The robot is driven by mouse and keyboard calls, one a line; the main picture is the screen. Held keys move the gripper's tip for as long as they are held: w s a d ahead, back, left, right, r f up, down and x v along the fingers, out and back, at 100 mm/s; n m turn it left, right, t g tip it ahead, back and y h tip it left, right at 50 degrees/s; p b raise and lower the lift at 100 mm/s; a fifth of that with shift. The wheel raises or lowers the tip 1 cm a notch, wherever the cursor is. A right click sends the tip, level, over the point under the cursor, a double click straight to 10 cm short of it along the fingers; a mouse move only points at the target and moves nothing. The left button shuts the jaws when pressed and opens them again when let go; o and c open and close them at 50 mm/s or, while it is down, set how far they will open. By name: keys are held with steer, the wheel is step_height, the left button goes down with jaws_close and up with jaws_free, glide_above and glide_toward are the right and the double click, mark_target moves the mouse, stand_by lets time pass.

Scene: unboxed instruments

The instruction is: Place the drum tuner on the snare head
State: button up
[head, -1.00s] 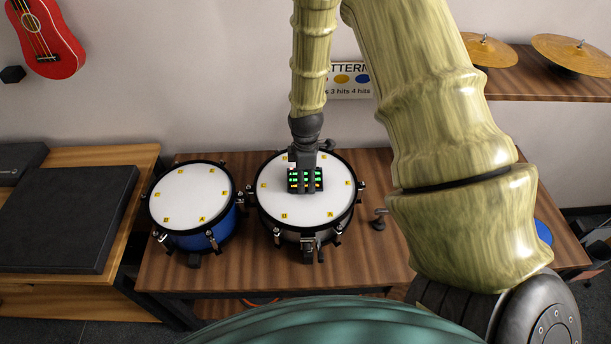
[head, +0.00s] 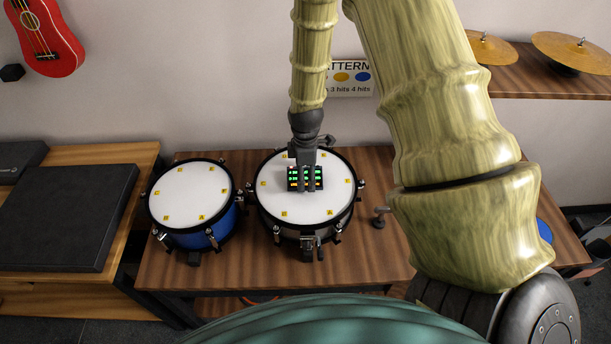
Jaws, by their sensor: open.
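The snare drum (head: 283,202) has a white head marked with yellow letters and a dark shell, and stands on the wooden table. The drum tuner (head: 305,178) is a small black box with rows of green, red and orange lights. It appears on the middle of the snare head; from this view I cannot tell whether it lies flat on the head or is slightly above. My gripper (head: 304,168) is directly over the tuner, pointing down and open. Its fingers are small and partly merge with the dark tuner.
A blue drum (head: 192,193) with a white head stands left of the snare. A small dark metal piece (head: 379,217) is on the table (head: 270,268) to the right. Cymbals (head: 573,53) sit on a shelf at the right. A dark pad (head: 60,218) covers the left bench.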

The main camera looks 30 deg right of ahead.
mark_target(306, 176)
step_height(306, 176, up, 11)
steer(key=b, duration=0.3)
steer(key=shift+r, duration=0.2)
stand_by(0.3)
